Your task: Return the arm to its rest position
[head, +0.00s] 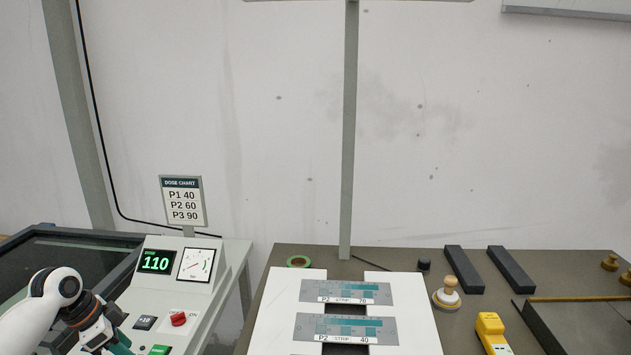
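My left arm (38,308) comes in at the bottom left, with a white link and a dark wrist. My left gripper (114,343) is at its end, low in the head view, in front of the left part of the control panel (208,304). A teal part shows there by the bottom edge. Its fingers are too small and cut off to tell open from shut. My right gripper is not in view.
The panel has a green display reading 110, a gauge, a red knob (178,319) and a green button (159,350). Right of it, a table holds a white board (275,320) with two strip plates, a stamp (447,296), a yellow device (491,328) and dark bars (463,270).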

